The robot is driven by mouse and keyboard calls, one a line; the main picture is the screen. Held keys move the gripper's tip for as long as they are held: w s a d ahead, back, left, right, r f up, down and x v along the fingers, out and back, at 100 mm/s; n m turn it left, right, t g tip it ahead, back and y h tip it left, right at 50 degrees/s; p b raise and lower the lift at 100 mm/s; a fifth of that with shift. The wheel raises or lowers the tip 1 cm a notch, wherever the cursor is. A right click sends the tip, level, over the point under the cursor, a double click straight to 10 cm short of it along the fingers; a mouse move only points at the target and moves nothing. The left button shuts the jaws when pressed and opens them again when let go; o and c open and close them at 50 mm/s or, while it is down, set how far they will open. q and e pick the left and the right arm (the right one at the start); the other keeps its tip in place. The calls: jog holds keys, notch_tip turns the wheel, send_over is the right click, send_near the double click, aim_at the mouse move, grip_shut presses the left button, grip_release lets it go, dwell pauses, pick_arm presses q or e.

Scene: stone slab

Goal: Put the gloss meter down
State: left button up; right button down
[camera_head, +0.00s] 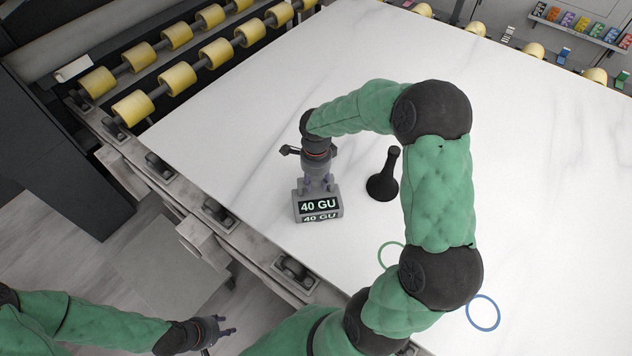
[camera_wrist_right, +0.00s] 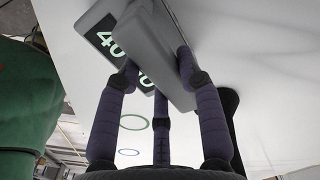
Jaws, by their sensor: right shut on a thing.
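The gloss meter (camera_head: 319,205) is a grey box with a black display reading "40 GU". It is upright at or just above the white slab (camera_head: 240,130), towards its left edge; I cannot tell whether it touches. My right gripper (camera_head: 318,187) comes from above and is shut on the meter. In the right wrist view the fingers close around the meter's grey body (camera_wrist_right: 172,50), and part of the display is hidden behind a finger. My left gripper (camera_head: 225,332) is low at the left, off the slab, with its fingers apart and nothing between them.
A black object with a round base and narrow neck (camera_head: 383,182) stands right of the meter. A green ring (camera_head: 389,251) and a blue ring (camera_head: 483,313) lie on the slab. Yellow rollers (camera_head: 177,77) line the far left. Coloured items fill a rack (camera_head: 582,24) at top right.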

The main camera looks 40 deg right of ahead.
jog(key=shift+f, duration=0.15)
jog(key=shift+f, duration=0.1)
jog(key=c, duration=0.8)
grip_release()
jog(key=shift+r, duration=0.45)
notch_tip(320, 180, up, 11)
jog(key=p, duration=0.2)
jog(key=shift+r, duration=0.2)
dwell(2.1)
